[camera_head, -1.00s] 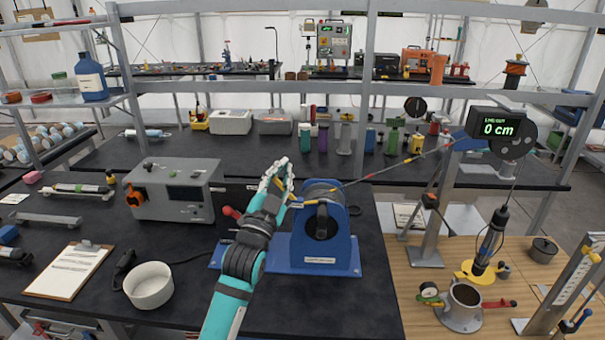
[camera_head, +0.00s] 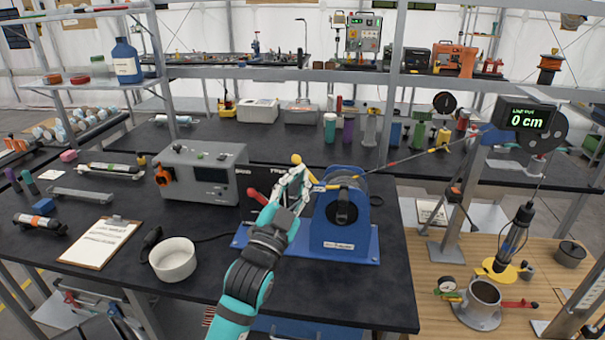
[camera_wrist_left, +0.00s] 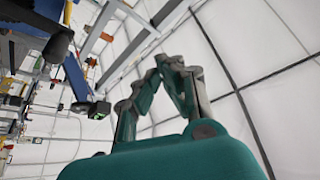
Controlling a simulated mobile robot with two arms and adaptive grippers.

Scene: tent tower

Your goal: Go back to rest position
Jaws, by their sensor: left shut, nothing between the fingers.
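My left gripper (camera_head: 303,172) is shut and empty, with its arm reaching in from the bottom of the head view. It shows just in front of and left of the blue winch (camera_head: 345,241), overlapping its left side there; I cannot tell whether it touches. In the left wrist view the two fingers of the gripper (camera_wrist_left: 172,62) come together at the tips with nothing between them, against white tent fabric. My right gripper is not in view.
A grey control box (camera_head: 204,172) stands left of the winch on the black table (camera_head: 330,297). A white bowl (camera_head: 173,260) and a clipboard (camera_head: 98,243) lie at front left. A readout (camera_head: 527,118) shows 0 cm above a wooden table (camera_head: 428,290) at right.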

